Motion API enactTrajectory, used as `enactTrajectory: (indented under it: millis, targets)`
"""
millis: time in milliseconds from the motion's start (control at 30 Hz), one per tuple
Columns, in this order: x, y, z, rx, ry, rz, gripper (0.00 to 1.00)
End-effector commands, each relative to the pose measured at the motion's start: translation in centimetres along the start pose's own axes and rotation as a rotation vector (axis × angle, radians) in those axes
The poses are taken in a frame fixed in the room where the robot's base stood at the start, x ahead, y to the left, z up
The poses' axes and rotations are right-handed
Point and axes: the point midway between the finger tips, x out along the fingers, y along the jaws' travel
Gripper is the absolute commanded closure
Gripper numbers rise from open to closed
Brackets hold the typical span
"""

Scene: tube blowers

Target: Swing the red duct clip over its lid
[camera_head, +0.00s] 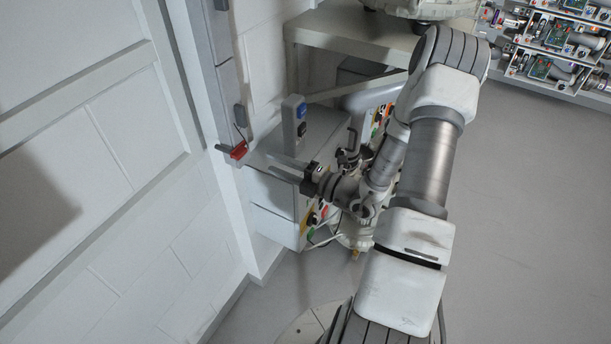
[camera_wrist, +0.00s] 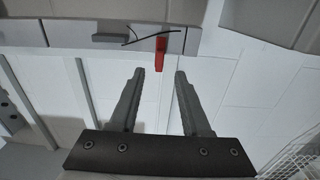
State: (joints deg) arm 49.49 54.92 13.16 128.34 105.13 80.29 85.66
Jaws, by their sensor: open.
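The red duct clip (camera_head: 238,150) sits on the grey duct (camera_head: 226,95) that runs down the wall at the left in the head view. In the wrist view the red clip (camera_wrist: 160,53) hangs at the lower edge of the duct (camera_wrist: 65,35), with a thin dark wire above it.
A grey cabinet (camera_head: 270,190) stands below my gripper, with a box with a blue button (camera_head: 294,122) on top. A table (camera_head: 350,30) is behind. White panelled wall (camera_head: 90,180) fills the left. Shelves of parts (camera_head: 560,45) are far right; the floor (camera_head: 530,220) there is clear.

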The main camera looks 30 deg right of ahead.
Motion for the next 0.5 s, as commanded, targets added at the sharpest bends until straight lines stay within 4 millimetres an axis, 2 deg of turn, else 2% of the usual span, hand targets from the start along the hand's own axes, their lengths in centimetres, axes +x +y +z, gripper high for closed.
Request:
enactTrajectory:
  millis: [33, 200, 333, 500]
  targets:
    - [-1.4, -0.1, 0.1, 0.0, -0.005, -0.002, 0.53]
    - [-5.1, -0.1, 0.1, 0.001, -0.004, -0.002, 0.53]
    - [-7.0, -0.1, 0.1, 0.0, -0.002, -0.001, 0.53]
    - [-8.2, 0.0, 0.0, 0.0, 0.0, 0.0, 0.53]
